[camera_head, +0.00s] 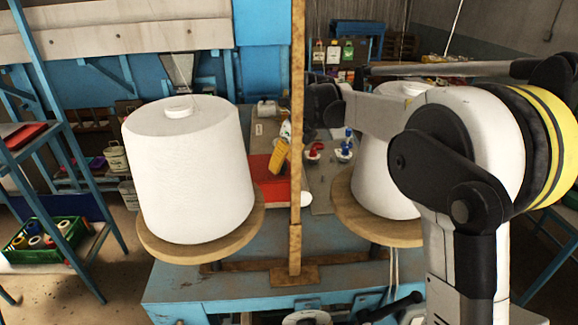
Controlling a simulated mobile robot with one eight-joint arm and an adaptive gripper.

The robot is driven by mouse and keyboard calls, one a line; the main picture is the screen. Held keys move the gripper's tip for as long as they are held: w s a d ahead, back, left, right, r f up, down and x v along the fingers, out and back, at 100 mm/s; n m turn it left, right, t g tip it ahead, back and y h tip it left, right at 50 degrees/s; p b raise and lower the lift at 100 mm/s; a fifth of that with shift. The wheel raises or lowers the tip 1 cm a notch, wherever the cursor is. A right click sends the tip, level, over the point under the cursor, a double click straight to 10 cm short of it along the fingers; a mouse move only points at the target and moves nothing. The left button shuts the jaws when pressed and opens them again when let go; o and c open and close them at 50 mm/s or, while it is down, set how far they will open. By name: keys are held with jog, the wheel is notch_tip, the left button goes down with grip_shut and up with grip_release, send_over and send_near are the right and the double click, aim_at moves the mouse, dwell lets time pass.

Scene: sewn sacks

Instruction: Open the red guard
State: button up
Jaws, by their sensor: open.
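A flat red piece, which looks like the red guard (265,172), lies on the blue machine table between the two large white cones. The wooden post hides part of its right side. A yellow-orange handle-like part (278,157) stands against it. My gripper (318,105) is the black end of my arm, above and to the right of the red piece, just right of the post. It is apart from the red piece and appears empty. Its fingers are small and hard to make out.
A white thread cone (190,175) stands on a round wooden disc at left; another (375,180) stands at right, partly behind my arm. The upright wooden post (296,220) rises between them. Small red (313,152) and blue (346,146) parts sit right of the post.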

jog(key=shift+w+a+f, duration=0.1)
jog(key=shift+w+f, duration=0.1)
jog(key=shift+f, duration=0.25)
jog(key=shift+a, duration=0.15)
jog(key=shift+s+r, duration=0.1)
jog(key=shift+c, duration=0.9)
grip_shut()
